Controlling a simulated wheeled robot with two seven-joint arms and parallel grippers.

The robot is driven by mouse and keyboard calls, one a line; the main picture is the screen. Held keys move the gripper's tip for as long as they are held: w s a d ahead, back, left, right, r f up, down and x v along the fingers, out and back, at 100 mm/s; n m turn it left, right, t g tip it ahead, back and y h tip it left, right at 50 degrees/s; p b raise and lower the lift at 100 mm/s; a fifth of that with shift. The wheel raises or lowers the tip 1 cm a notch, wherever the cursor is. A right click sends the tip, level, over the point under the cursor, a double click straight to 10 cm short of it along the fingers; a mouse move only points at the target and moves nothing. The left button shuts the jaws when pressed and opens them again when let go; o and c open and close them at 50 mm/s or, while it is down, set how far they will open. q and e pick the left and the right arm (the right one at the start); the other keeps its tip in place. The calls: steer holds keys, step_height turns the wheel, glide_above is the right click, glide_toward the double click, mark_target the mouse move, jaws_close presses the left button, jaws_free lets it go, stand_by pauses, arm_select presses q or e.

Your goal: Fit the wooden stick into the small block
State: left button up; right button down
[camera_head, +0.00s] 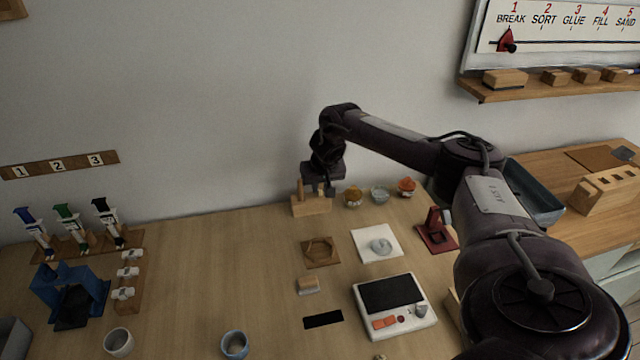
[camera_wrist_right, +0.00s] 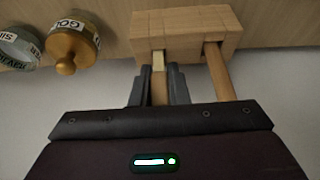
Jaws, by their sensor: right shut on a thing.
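The small wooden block (camera_head: 312,207) stands at the back of the table near the wall; it also shows at the top of the right wrist view (camera_wrist_right: 190,24). My right gripper (camera_head: 322,189) is just above the block, shut on a wooden stick (camera_wrist_right: 159,88). In the right wrist view the stick lies between both fingers and its pale end meets the block's edge; I cannot tell how deep it sits. A second round wooden stick (camera_wrist_right: 219,72) stands in the block beside it, apart from the fingers. My left gripper is not in view.
Small jars, including a gold-lidded one (camera_head: 353,196), stand right of the block. A red stand (camera_head: 436,232), a white scale (camera_head: 395,306), a wooden tray (camera_head: 320,251) and a white sheet (camera_head: 362,241) lie nearer. Table left of the block is clear.

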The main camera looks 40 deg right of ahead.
steer(key=c, duration=1.3)
jaws_free()
steer(key=shift+p+v, duration=2.5)
steer(key=shift+p, duration=0.85)
steer(key=b+v, duration=0.1)
steer(key=v, duration=0.6)
steer(key=shift+s+a+r, duration=0.1)
steer(key=shift+r, duration=0.25)
